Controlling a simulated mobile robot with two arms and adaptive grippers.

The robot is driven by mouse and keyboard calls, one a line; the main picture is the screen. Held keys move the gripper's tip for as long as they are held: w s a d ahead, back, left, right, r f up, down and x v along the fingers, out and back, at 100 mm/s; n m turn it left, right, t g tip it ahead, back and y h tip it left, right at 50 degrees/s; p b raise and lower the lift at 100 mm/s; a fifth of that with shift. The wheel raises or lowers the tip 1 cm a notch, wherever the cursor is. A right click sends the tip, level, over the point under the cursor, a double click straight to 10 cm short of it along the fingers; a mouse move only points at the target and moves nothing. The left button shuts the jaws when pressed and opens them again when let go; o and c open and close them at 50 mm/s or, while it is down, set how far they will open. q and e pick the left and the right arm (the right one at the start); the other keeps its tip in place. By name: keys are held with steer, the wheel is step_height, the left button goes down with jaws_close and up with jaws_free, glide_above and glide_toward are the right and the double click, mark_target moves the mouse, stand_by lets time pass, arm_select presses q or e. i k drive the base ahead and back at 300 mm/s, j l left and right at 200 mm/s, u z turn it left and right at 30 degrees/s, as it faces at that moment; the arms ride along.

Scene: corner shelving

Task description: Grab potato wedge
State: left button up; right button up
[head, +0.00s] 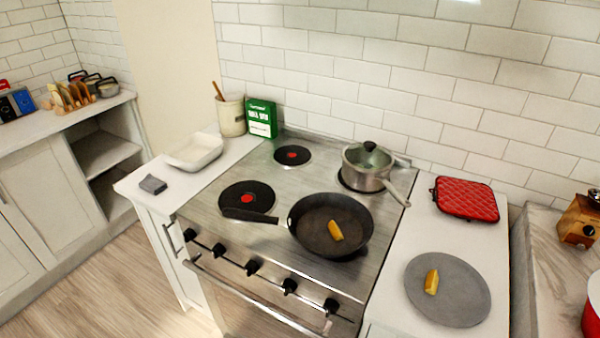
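One yellow potato wedge (335,231) lies inside the black frying pan (309,241), which sits on the front right of the stove (262,283) with its handle pointing left. A second potato wedge (431,282) lies on a round grey plate (463,303) on the white counter right of the stove. Neither of my grippers shows in the head view.
A lidded saucepan (366,170) stands on the back right burner, its handle reaching right. A red quilted pot holder (466,199) lies behind the plate. A white dish (192,153), utensil crock (231,118) and green box (261,119) stand left of the stove.

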mark_target(432, 279)
steer(key=z, duration=1.15)
steer(key=j, duration=0.15)
steer(key=k+z, duration=0.05)
